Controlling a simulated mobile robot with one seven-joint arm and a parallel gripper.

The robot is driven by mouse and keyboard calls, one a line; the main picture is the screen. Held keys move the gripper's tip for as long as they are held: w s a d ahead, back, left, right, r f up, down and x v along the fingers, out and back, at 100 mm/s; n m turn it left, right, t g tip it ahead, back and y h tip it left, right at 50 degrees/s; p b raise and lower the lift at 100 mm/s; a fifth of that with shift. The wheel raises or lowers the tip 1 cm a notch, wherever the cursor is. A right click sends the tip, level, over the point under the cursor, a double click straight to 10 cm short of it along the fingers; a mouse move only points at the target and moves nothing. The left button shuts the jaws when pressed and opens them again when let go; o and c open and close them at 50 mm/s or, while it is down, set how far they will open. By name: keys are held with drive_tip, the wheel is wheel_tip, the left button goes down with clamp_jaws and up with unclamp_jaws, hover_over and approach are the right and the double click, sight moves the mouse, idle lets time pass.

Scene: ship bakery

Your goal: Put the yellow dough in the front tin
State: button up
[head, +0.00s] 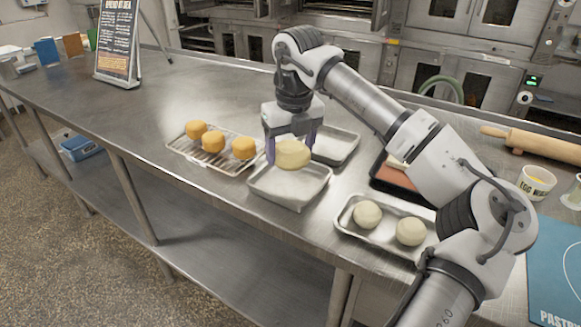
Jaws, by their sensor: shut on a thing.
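My gripper (292,146) is shut on the yellow dough (292,155), a pale yellow ball between its two fingers. It holds the dough over the front tin (290,198), a shallow grey rectangular tin near the counter's front edge. I cannot tell exactly how high the dough is above it. The tin's inside looks empty where it shows; its far part is hidden behind the dough and gripper. A second similar tin (338,146) stands behind it to the right, partly hidden by my gripper.
A wire rack (217,166) with three orange-yellow buns is left of the front tin. A tray (375,238) with two pale dough balls is at the right. A rolling pin (535,143) and a tub (536,182) are farther right. The counter's left part is clear up to the sign (116,40).

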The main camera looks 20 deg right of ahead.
sight(291, 183)
drive_tip(key=shift+f, duration=3)
drive_tip(key=o, duration=1.1)
drive_tip(key=r, duration=0.4)
drive_tip(key=s+r, duration=0.1)
drive_tip(key=r, duration=0.7)
drive_tip(key=shift+s+r+b, duration=0.1)
drive_tip(key=shift+s+b, duration=0.1)
drive_tip(key=shift+b, duration=0.15)
